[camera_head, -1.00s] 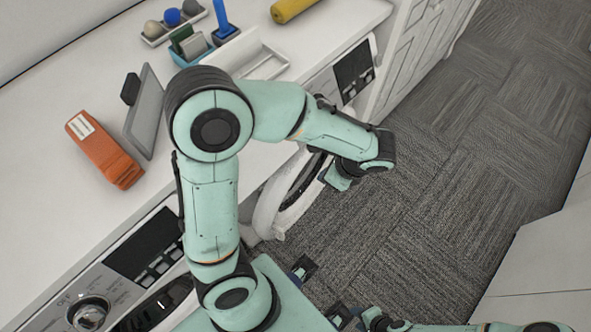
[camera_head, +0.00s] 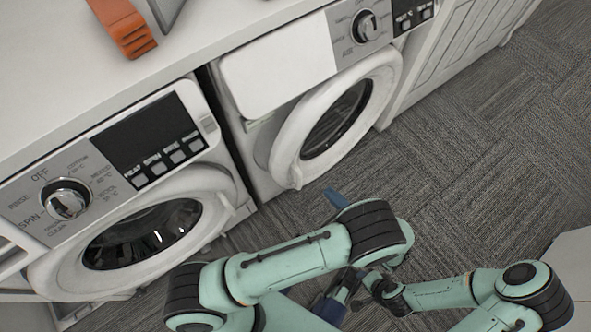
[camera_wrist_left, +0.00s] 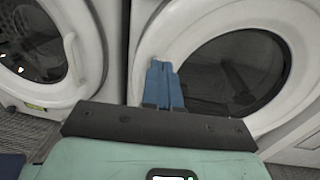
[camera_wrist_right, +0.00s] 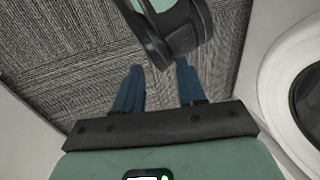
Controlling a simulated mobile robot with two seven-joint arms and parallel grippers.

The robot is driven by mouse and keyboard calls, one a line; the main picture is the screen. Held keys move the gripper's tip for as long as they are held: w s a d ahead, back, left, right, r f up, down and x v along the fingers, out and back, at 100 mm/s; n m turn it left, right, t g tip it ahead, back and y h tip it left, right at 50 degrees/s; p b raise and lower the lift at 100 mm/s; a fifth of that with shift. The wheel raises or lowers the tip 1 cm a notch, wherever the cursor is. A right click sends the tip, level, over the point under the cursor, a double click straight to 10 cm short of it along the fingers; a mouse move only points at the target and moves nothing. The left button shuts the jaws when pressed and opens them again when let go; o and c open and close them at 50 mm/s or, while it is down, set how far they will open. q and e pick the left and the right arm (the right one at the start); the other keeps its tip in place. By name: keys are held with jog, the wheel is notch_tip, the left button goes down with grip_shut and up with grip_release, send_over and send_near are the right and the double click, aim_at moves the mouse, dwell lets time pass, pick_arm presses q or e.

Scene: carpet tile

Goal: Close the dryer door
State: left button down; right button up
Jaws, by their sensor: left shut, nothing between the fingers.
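The dryer door, which I take to be the white ring door (camera_head: 292,131) with dark glass on the right machine, stands partly open, its left side off the body. A small latch tab (camera_head: 296,178) shows on its lower edge. My left gripper (camera_head: 336,197) has its blue fingers shut and empty, low in front of that door. In the left wrist view the fingers (camera_wrist_left: 162,75) overlap the door's left rim (camera_wrist_left: 150,45); contact cannot be told. My right gripper (camera_wrist_right: 158,80) is open and empty over the carpet, low in front of the machines.
A second machine (camera_head: 30,205) with a round glass door (camera_head: 215,180) stands at left. An orange object (camera_head: 124,28) lies on the white counter (camera_head: 60,85). White cabinets (camera_head: 455,50) stand at right. Carpet (camera_head: 470,150) is clear to the right. My arms are close together.

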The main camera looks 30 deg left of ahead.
aim_at(291, 154)
pick_arm(q)
jog(key=b+x, duration=0.1)
jog(key=x, duration=1.3)
jog(key=shift+d, duration=0.1)
pick_arm(e)
jog(key=shift+w+d+f+t, duration=0.35)
jog(key=shift+w+f, duration=0.2)
jog(key=shift+w, duration=0.3)
